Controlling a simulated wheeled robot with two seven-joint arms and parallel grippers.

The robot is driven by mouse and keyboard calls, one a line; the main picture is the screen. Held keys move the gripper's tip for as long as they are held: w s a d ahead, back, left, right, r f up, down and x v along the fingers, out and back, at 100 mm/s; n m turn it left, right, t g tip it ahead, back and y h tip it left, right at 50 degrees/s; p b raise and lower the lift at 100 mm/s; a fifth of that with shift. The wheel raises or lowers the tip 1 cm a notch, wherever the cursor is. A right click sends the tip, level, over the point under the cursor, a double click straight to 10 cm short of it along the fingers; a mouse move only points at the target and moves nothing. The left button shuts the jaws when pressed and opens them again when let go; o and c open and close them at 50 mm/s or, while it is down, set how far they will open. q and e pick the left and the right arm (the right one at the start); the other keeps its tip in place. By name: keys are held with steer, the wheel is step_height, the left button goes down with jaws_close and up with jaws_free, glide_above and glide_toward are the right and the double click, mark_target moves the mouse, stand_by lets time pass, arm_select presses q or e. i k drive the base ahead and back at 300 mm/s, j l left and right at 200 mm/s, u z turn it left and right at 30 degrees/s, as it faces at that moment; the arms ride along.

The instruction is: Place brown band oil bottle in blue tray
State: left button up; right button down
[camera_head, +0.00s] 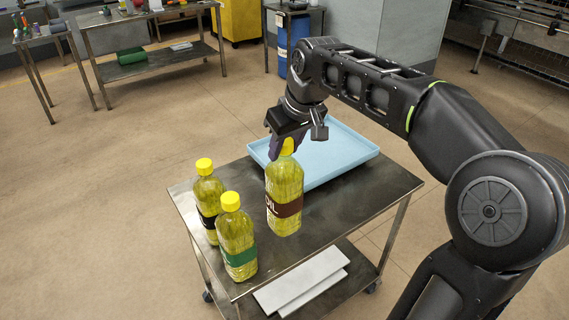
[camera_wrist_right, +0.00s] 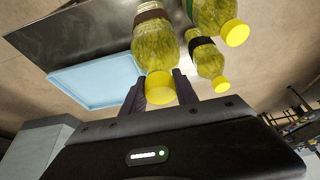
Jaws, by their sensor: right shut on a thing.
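The brown band oil bottle (camera_head: 284,188) is upright in the head view, in front of the blue tray (camera_head: 355,158). My right gripper (camera_head: 284,150) is shut on its yellow cap from above. I cannot tell whether the bottle's base touches the table. In the right wrist view the bottle (camera_wrist_right: 155,45) has its cap between the fingers of my right gripper (camera_wrist_right: 166,92), and the blue tray (camera_wrist_right: 98,82) lies to the left. The tray looks empty where it shows; part is hidden behind the bottle and gripper. My left gripper is not in view.
A green band bottle (camera_head: 237,235) and a black band bottle (camera_head: 208,192) stand at the left end of the metal cart (camera_head: 310,225), close to the held bottle. White boards (camera_head: 300,280) lie on its lower shelf. Another workbench (camera_head: 150,15) stands far off at the left.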

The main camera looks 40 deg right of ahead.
mark_target(333, 143)
steer(key=l+u, duration=0.15)
steer(key=l, duration=0.55)
steer(key=l+u, duration=0.15)
steer(key=l, duration=0.55)
steer(key=l+u, duration=0.15)
steer(key=l, duration=0.5)
steer(key=k+l+u, duration=0.15)
steer(key=l, duration=0.55)
